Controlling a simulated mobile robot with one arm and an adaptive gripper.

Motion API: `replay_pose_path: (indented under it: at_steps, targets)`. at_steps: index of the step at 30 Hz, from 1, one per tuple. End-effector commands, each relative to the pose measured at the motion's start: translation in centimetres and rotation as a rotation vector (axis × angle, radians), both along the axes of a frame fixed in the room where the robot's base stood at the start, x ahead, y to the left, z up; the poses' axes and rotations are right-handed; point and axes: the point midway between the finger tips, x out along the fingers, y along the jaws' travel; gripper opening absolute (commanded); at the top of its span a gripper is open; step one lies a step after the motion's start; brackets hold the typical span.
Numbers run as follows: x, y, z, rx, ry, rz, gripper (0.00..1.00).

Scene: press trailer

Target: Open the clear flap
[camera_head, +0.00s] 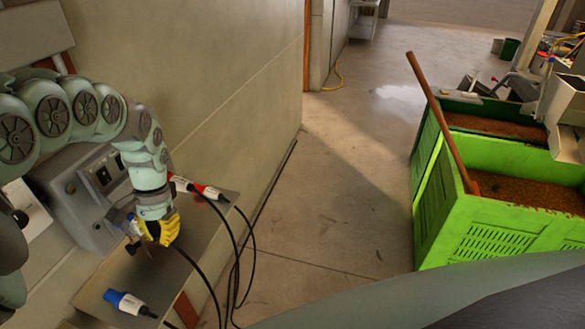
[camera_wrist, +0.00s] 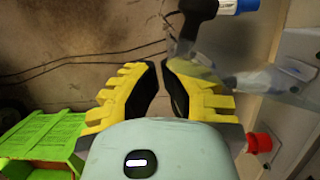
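The clear flap looks to be the see-through piece (camera_wrist: 200,62) just right of my fingertips in the wrist view; its outline is hard to make out. In the head view, a small bluish fitting (camera_head: 131,228) shows on the grey control box (camera_head: 85,205), left of my gripper. My gripper (camera_head: 160,230) has yellow fingers and points down beside the box, above the shelf. In the wrist view my gripper (camera_wrist: 160,75) has a narrow gap between its black pads, with nothing seen held. Contact with the flap cannot be told.
A blue plug (camera_head: 128,303) lies on the metal shelf (camera_head: 92,283); red plugs (camera_head: 200,190) with black cables lie at its back. A red knob (camera_wrist: 259,143) shows in the wrist view. Green crates (camera_head: 490,240) stand right, with clear floor (camera_head: 340,200) between.

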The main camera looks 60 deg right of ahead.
Motion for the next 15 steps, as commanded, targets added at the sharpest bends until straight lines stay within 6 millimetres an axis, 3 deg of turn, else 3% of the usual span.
replay_pose_path:
  at_steps: [4, 15]
  targets:
    - [0.2, -2.0, -0.7, -0.008, -0.004, -0.007, 0.0]
    - [0.4, -3.2, 5.8, -0.002, -0.009, 0.0, 0.0]
